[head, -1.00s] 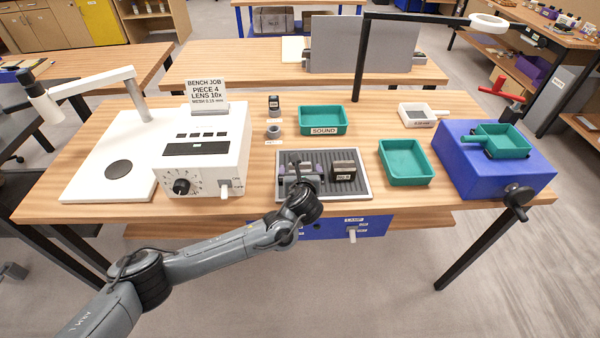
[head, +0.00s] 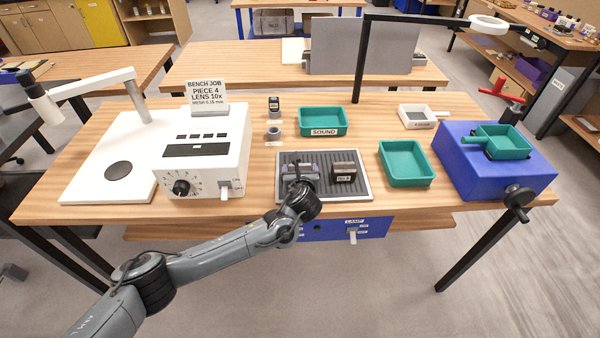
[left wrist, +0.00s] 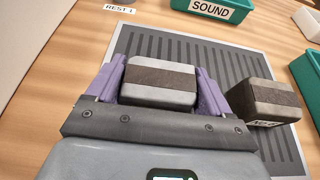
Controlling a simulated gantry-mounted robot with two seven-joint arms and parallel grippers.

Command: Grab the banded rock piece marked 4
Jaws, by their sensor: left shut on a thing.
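My left gripper (left wrist: 158,92) has its purple fingers shut on a grey rock block (left wrist: 160,82) with a dark brown band across it. In the head view, my left gripper (head: 300,171) is at the left part of the ribbed grey tray (head: 325,194), and the wrist largely covers the held block. No number shows on the held block's visible faces. A second banded block (left wrist: 265,100) stands on the tray to the right, apart from the gripper; it also shows in the head view (head: 344,171). Its front label is too small to read surely. My right gripper is out of view.
A teal tray marked SOUND (head: 322,121) stands behind the ribbed tray, and another teal tray (head: 405,163) is to its right. A white control box (head: 205,155) with a BENCH JOB sign (head: 207,93) stands left. A blue machine (head: 490,170) is far right.

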